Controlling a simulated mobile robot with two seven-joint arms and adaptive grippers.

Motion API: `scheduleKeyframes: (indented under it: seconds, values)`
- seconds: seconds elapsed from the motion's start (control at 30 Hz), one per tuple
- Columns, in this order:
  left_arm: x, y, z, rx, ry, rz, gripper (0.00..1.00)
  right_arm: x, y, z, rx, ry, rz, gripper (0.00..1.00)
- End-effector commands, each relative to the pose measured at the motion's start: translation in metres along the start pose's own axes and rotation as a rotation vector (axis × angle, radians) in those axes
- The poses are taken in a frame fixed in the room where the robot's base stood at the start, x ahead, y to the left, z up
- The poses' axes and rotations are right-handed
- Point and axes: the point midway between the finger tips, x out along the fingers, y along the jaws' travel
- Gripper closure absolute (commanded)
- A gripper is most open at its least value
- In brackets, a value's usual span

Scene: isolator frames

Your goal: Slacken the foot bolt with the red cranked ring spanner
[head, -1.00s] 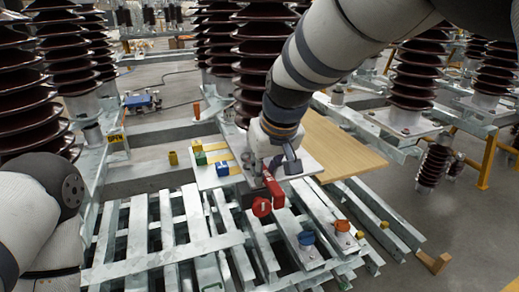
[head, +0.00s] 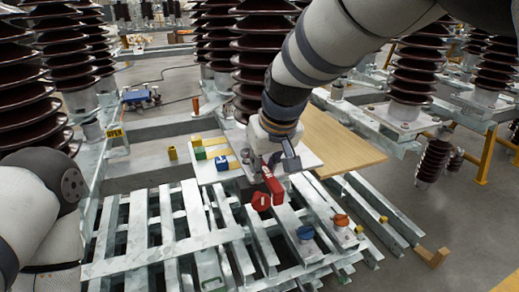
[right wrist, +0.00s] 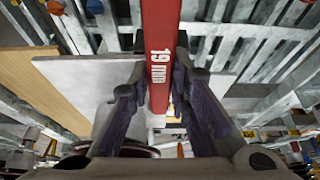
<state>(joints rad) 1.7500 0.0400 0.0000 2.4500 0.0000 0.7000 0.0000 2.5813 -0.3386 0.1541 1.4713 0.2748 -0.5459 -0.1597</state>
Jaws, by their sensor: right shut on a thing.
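The red cranked ring spanner (head: 273,182) hangs from my right gripper (head: 274,165) in the head view, its round red ring end (head: 261,201) low and towards the left. In the right wrist view the red shank (right wrist: 160,50), marked "19 mm", stands between the two dark fingers of my right gripper (right wrist: 159,80), which are shut on it. The spanner is above the galvanised steel frame; whether it touches anything below cannot be told. I cannot pick out the foot bolt for certain. My left arm shows at the lower left, but its gripper is out of view.
A pale board (head: 212,173) behind the spanner carries yellow, green and blue blocks. A wooden board (head: 340,148) lies to its right. A blue cap (head: 305,232) and an orange cap (head: 341,220) sit on the slatted steel frame (head: 165,240). Tall brown insulators (head: 415,75) stand around.

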Motion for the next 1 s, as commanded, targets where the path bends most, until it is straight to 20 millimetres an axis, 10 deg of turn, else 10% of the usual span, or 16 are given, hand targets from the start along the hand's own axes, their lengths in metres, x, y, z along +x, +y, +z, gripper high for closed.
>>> scheduleKeyframes:
  seconds: [1.0]
  values:
    - [0.001, 0.0, 0.001, 0.0, -0.003, 0.0, 0.6, 0.015, 0.0, 0.006, 0.0, 0.002, 0.0, 1.0]
